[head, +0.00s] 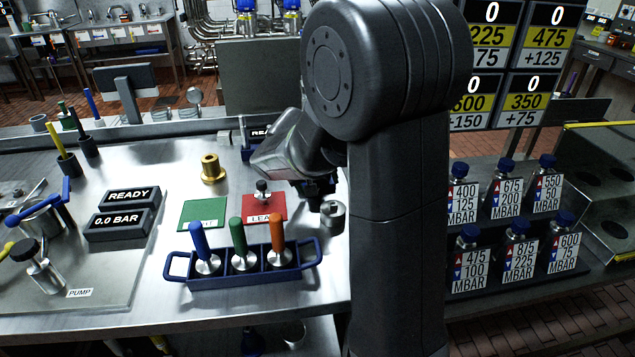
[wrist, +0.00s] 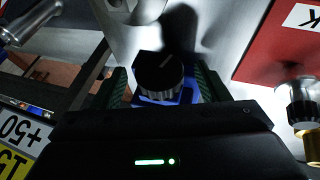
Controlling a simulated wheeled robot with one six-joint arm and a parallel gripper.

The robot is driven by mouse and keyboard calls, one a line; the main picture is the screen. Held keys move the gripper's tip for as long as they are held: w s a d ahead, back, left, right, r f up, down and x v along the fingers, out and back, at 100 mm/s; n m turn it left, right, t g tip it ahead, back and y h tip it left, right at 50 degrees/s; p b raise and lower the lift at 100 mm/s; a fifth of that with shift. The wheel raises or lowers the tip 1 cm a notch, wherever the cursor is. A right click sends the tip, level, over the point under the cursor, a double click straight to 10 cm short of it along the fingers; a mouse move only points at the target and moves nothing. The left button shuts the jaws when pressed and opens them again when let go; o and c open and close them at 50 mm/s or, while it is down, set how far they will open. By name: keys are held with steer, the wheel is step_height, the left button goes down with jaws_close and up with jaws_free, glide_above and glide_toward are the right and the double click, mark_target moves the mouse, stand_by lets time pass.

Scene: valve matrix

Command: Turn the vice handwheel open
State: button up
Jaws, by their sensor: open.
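In the wrist view, a round black ribbed knob with a pale line across its face, which looks like the vice handwheel (wrist: 160,74), sits on a blue body (wrist: 182,97). My gripper (wrist: 162,84) is open, with one dark green finger pad on each side of the knob and blue body. Gaps seem to show between the pads and the knob; contact cannot be made out. In the head view my gripper (head: 312,187) is low over the right part of the bench, partly hidden by my arm. The handwheel cannot be made out there.
A red mat (head: 277,204) with a small black-topped fitting and a green mat (head: 203,215) lie left of my gripper. A blue rack (head: 213,278) with blue, green and orange handles stands in front. A grey cylinder (head: 333,213) is close by. Labelled bottles (head: 467,189) stand right.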

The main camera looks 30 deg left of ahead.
steer(key=c, duration=1)
steer(key=shift+f+b, duration=0.35)
steer(key=shift+b, duration=0.35)
steer(key=shift+a+f+t+h+b, duration=0.15)
steer(key=shift+t+h+b, duration=0.45)
steer(key=shift+b, duration=0.5)
steer(key=shift+s+n+t+h+b, duration=0.1)
steer(key=shift+n+t+h+b, duration=0.3)
steer(key=shift+b, duration=0.6)
steer(key=shift+r+t+h+b, duration=0.25)
steer(key=shift+t+h+b, duration=0.15)
steer(key=shift+h+b, duration=0.1)
